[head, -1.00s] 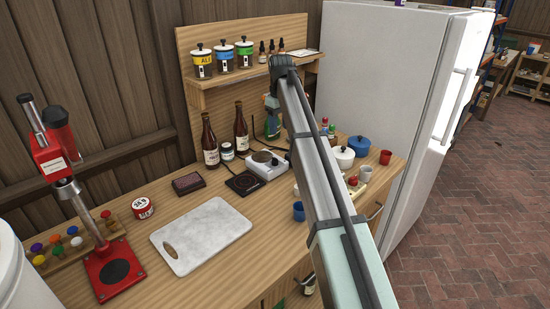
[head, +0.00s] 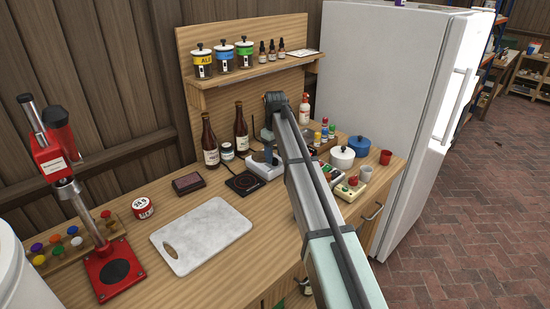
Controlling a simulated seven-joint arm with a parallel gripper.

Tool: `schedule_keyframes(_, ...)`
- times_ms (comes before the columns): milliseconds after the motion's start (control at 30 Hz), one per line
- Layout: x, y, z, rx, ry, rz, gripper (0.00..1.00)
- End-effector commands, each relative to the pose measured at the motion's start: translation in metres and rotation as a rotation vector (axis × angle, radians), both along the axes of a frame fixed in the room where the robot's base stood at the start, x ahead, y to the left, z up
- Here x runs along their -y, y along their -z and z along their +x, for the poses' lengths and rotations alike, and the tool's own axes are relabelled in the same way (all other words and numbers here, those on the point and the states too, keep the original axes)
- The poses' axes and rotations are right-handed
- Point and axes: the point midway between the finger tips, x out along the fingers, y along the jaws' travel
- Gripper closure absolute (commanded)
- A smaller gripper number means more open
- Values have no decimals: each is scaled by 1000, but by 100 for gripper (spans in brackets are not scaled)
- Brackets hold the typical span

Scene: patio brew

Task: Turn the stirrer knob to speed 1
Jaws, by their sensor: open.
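The stirrer (head: 264,171) is a small white box on the bench, beside a black square plate. Its knob is too small to make out, and my arm and gripper cover much of the stirrer's top and right side.
Two brown bottles (head: 210,142) and a small jar (head: 227,152) stand left of the stirrer. The black plate (head: 243,182) lies in front. A shelf (head: 240,82) hangs behind.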

Motion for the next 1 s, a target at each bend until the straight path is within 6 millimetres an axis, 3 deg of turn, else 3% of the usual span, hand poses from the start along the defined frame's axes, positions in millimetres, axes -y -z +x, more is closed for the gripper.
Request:
schedule_keyframes(200,0,16,0,0,0,0,47)
schedule_keyframes(533,0,18,0,0,0,0,47)
schedule_keyframes(1000,0,18,0,0,0,0,91)
